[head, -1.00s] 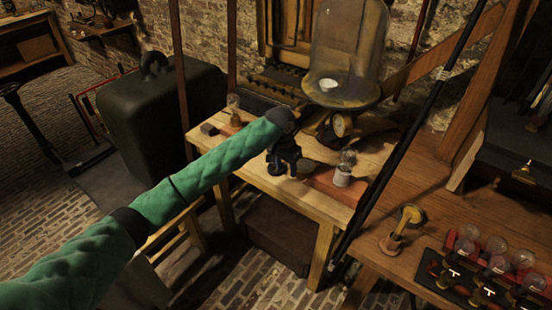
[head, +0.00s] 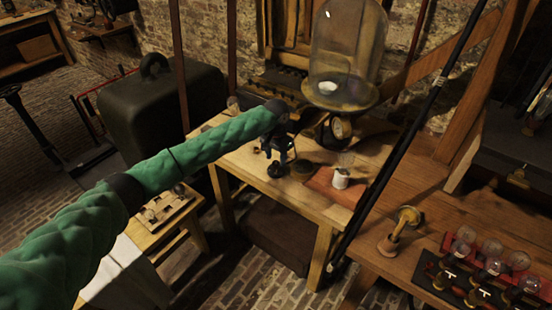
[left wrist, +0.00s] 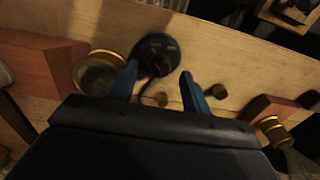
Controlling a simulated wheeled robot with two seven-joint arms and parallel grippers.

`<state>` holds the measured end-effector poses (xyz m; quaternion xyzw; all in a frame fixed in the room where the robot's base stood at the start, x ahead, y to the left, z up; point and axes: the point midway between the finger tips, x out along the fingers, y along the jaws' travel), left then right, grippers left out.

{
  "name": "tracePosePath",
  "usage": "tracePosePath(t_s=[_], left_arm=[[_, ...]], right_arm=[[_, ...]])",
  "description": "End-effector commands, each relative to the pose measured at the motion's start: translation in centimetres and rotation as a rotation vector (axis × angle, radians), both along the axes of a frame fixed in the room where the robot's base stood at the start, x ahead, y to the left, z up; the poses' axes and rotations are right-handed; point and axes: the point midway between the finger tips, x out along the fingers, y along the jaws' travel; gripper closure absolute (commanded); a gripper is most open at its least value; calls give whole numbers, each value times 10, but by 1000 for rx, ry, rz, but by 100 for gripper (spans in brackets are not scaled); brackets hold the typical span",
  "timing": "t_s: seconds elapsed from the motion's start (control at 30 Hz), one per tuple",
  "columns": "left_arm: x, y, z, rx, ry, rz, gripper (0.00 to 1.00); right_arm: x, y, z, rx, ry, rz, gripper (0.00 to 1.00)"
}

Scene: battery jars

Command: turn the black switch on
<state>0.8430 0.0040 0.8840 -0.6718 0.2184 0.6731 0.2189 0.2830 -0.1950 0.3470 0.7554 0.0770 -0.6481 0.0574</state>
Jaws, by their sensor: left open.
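The black switch, a small round black base with a dark piece on top, sits on the light wooden table in the head view (head: 277,171). In the left wrist view the switch (left wrist: 158,52) lies just beyond the fingertips, near the middle. My left gripper (head: 279,152) is above the switch and points down at it. Its two blue fingers stand apart with nothing held between them (left wrist: 159,76). I cannot tell whether a finger touches the switch. A dark thin wire runs from the switch below the fingers. My right gripper is not in view.
A brass-rimmed round dish (left wrist: 97,72) sits beside the switch. A white cup (head: 340,178) stands on a reddish board to the right. A glass dome (head: 347,50) rises behind. A black slanted pole (head: 395,150) crosses in front, and bulbs stand on the right bench.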

Motion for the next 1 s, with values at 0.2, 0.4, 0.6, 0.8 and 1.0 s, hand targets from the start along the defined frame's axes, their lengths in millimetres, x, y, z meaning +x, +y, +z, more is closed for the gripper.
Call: tracePosePath(t_s=[0.2,0.4,0.6,0.8,1.0], left_arm=[[0,0,-17,-1,1,1,52],[0,0,-21,-1,-1,0,52],[0,0,-21,-1,-1,0,66],[0,0,-21,-1,-1,1,97],[0,0,-20,-1,-1,-14,97]], right_arm=[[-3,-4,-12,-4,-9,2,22],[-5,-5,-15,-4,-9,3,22],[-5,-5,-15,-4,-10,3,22],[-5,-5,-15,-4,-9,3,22],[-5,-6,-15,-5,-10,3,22]])
